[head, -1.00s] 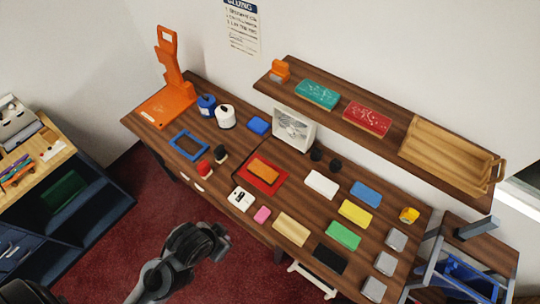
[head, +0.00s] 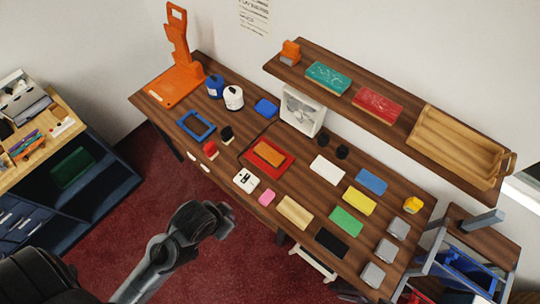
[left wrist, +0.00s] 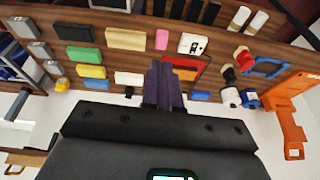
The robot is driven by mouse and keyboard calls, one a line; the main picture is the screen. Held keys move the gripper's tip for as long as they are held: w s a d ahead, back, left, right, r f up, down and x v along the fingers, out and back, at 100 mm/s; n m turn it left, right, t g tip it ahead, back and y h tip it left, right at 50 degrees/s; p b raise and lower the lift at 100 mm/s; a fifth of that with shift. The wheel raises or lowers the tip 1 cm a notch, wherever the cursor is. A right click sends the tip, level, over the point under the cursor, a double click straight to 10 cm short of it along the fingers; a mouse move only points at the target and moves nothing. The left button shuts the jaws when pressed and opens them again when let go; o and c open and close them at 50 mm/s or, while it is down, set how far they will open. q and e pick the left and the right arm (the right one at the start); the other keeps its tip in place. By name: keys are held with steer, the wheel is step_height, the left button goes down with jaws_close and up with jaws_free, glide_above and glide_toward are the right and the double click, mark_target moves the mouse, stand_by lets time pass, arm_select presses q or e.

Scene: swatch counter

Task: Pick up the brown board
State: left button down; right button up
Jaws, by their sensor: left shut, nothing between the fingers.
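A tan-brown board (head: 294,212) lies flat near the front edge of the wooden counter. An orange-brown board (head: 269,152) lies on a red tray (head: 253,165). I cannot tell which of these two is the brown board. The tan one also shows in the left wrist view (left wrist: 126,39). My left gripper (head: 222,224) is in front of the counter, apart from both boards. In the left wrist view its fingers (left wrist: 163,68) are shut and empty, partly covering the red tray area. My right gripper is not in view.
The counter (head: 225,130) carries several coloured blocks, including a black one (head: 331,243), a green one (head: 346,221) and a white one (head: 327,169). A pink block (head: 267,198) and a white device (head: 246,180) lie left of the tan board. A shelf (head: 397,108) overhangs the back.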

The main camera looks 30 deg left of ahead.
arm_select(q)
jaws_free()
stand_by(0.6)
